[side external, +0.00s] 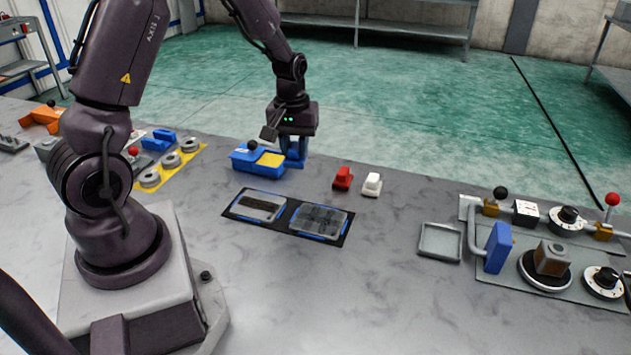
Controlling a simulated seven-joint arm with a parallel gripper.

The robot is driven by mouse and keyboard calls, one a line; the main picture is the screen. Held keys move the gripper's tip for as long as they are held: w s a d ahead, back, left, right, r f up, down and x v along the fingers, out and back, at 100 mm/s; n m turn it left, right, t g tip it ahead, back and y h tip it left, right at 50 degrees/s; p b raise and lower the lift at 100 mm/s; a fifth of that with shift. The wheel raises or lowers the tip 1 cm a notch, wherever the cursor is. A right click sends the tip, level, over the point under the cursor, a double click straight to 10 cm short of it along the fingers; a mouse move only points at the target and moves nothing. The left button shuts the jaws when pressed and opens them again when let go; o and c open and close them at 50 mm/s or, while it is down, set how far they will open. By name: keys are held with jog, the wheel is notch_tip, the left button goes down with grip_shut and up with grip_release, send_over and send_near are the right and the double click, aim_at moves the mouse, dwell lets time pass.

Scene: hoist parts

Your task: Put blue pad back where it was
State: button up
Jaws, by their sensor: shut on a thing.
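My gripper (293,155) is low over the table, at the right end of a blue box (243,163) with a yellow top area and a black knob. It is shut on a small blue piece, which appears to be the blue pad. The blue at the jaws runs together, so I cannot clearly separate pad from fingers, or tell whether the pad touches the box or table. A black mat (283,226) with two blue-edged, dark-centred panels lies in front of the box.
A red block (343,178) and a white block (372,184) stand right of my gripper. An empty grey tray (440,242) lies further right, beside a panel of knobs, levers and an upright blue plate (497,248). A yellow plate (197,157) with grey rings lies left. The front middle is clear.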

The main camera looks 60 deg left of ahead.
jog(key=w+a+f+m, duration=0.1)
jog(key=w+a+f, duration=0.3)
jog(key=w+a+f+m, duration=0.1)
jog(key=w+a+f, duration=0.3)
jog(key=shift+a+f, duration=0.3)
jog(key=shift+f, duration=0.05)
jog(key=shift+w+a+f, duration=0.1)
jog(key=shift+w+f, duration=0.05)
jog(key=shift+f, duration=0.1)
jog(key=shift+w+f, duration=0.15)
jog(key=shift+f, duration=1.5)
jog(key=shift+f, duration=0.15)
jog(key=o, duration=0.9)
